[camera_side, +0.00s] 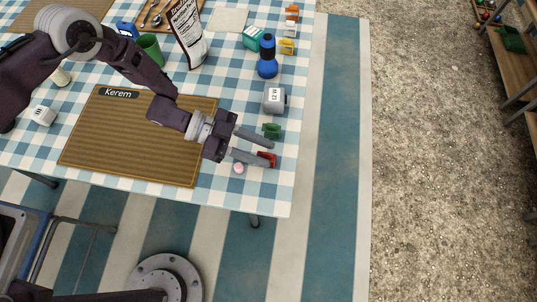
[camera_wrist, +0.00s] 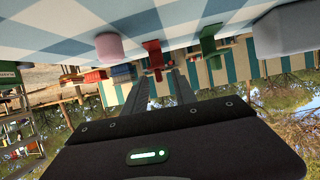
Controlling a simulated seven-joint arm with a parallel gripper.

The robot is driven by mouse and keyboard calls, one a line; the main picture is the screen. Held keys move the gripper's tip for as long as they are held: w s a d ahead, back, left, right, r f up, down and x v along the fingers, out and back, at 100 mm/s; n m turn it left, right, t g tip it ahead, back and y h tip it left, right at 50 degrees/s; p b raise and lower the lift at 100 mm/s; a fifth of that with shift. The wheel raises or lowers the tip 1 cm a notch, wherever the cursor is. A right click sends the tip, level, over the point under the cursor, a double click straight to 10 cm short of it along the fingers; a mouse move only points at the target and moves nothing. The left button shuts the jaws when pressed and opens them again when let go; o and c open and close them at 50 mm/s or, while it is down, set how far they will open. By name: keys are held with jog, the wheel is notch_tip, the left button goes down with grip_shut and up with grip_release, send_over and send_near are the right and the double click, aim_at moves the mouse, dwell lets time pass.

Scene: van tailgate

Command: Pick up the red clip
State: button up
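The red clip (camera_side: 267,158) stands near the right edge of the checked table; in the wrist view the red clip (camera_wrist: 153,52) is just beyond the fingertips, roughly between them. My gripper (camera_side: 270,155) is open, its two fingers apart and pointing right. In the side view the lower finger overlaps part of the red clip; whether it touches cannot be told. In the wrist view my gripper (camera_wrist: 160,75) has nothing between its fingers that I can make out as held.
A green clip (camera_side: 271,130) stands close behind the red clip, and a small pink object (camera_side: 239,168) lies in front. A grey box (camera_side: 274,98) and a blue bottle (camera_side: 267,58) stand farther back. The brown striped mat (camera_side: 120,150) lies left.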

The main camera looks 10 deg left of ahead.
aim_at(269, 154)
jog(key=x, duration=0.5)
jog(key=shift+r, duration=0.1)
grip_shut()
